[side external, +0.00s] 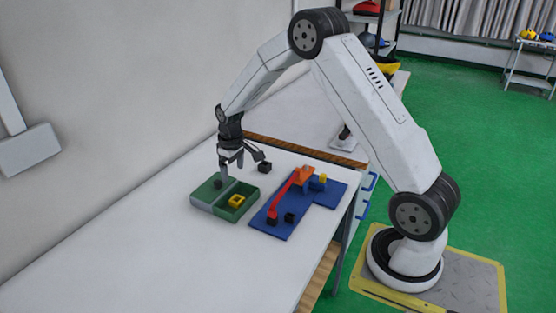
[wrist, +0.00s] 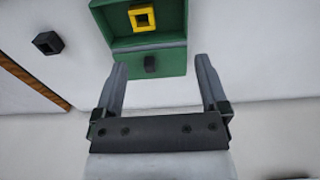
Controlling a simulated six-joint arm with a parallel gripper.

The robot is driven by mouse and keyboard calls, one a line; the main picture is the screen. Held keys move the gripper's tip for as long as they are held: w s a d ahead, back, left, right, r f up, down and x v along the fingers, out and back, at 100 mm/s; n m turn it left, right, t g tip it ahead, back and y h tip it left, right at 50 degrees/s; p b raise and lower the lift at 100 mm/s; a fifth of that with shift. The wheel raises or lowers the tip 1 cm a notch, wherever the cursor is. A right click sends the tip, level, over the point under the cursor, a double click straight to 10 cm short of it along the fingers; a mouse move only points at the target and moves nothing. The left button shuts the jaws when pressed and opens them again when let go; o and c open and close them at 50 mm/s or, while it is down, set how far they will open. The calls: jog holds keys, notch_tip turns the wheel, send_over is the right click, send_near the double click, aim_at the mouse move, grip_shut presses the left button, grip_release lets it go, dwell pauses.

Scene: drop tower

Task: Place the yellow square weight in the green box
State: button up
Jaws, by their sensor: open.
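The yellow square weight (side external: 236,201), a square ring with a hole in its middle, lies inside the right compartment of the green box (side external: 251,205). In the wrist view the yellow weight (wrist: 142,18) is at the top, in the farther compartment of the box (wrist: 178,20). My gripper (side external: 226,168) is above the left compartment, apart from the yellow weight. In the wrist view my gripper (wrist: 160,62) has its fingers wide apart with nothing held.
A blue board (side external: 289,225) with a red and orange ramp (side external: 287,194) stands right of the box. The table's front left is clear.

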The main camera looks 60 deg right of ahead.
jog(key=s+a+r+t, duration=0.1)
jog(key=s+a+r, duration=0.1)
jog(key=s+a, duration=0.5)
jog(key=s+a+r+t, duration=0.1)
jog(key=s+a+r, duration=0.2)
jog(key=s, duration=1)
jog(key=a, duration=0.3)
jog(key=shift+a+r, duration=0.15)
jog(key=shift+a, duration=0.2)
